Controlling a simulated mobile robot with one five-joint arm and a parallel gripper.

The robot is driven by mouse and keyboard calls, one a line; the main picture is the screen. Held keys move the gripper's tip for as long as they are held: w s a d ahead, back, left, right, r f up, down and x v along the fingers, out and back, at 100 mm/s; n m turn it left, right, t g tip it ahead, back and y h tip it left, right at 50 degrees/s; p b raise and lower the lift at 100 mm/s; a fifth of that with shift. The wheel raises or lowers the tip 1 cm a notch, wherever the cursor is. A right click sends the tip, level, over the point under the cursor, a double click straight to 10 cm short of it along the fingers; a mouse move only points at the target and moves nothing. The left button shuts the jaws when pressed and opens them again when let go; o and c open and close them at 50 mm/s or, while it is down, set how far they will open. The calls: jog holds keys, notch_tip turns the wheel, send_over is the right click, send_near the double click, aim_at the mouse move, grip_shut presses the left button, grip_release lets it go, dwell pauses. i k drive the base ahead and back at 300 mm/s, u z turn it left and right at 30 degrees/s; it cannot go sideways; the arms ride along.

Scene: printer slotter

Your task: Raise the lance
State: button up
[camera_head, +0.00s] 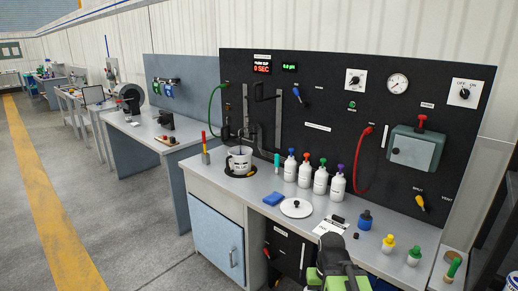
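The lance appears to be the dark bent pipe (247,134) at the left of the black panel (330,90). Its lower end is over or in a white pot (239,160); I cannot tell how deep. A dark handle-like bar (264,95) stands higher, near grey vertical rails. My arm shows at the bottom centre, dark grey and green, with what looks like my gripper (332,243) at the bench's front edge. It is well to the right of and nearer than the lance, touching nothing I can make out. Its fingers are not clear.
Several white bottles (305,172) with coloured caps stand right of the pot. A red hose (368,163) and green hose (214,104) hang at the panel. Floor is clear at left.

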aim_at(230, 138)
jog(key=u, duration=0.45)
jog(key=i, duration=2.15)
jog(key=u, duration=1.55)
jog(key=i, duration=1.4)
jog(key=u, duration=0.65)
